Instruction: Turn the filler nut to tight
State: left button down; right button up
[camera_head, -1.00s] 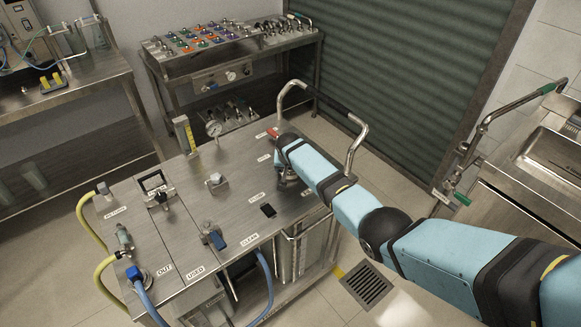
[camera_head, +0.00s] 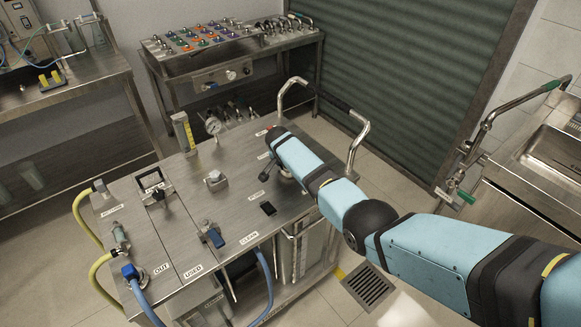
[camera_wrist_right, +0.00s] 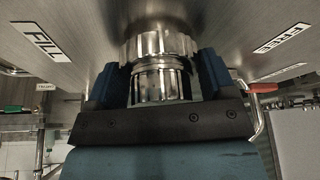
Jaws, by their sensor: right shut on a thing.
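The filler nut (camera_wrist_right: 160,45) is a ribbed metal ring on a threaded metal neck, seen close up in the right wrist view. My right gripper (camera_wrist_right: 155,72) has its two dark blue fingers on either side of it and is shut on it. In the head view my right arm hides most of the nut and the gripper, over the far right part of the steel skid top (camera_head: 215,205). In the wrist view a FILL label (camera_wrist_right: 42,45) is at left, a FREE label (camera_wrist_right: 282,38) at right, and a small TIGHT label (camera_wrist_right: 46,87) at far left. My left gripper is not in view.
A bent metal push handle (camera_head: 358,138) rises beside my right forearm. A pressure gauge (camera_head: 213,126) and a yellow sight gauge (camera_head: 184,131) stand at the skid's back. A red-handled lever (camera_wrist_right: 262,88) shows near the gripper. Hoses (camera_head: 142,300) hang at front left.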

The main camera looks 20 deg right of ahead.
jog(key=shift+a+f+m+g+b, duration=0.15)
jog(key=shift+m+g+b, duration=0.25)
jog(key=shift+m+b, duration=0.5)
jog(key=shift+m+g+h+b, duration=0.35)
jog(key=shift+m+b, duration=0.5)
jog(key=shift+m, duration=0.65)
jog(key=o, duration=0.9)
jog(key=p+v, duration=0.1)
jog(key=v, duration=1.3)
jog(key=shift+w, duration=0.2)
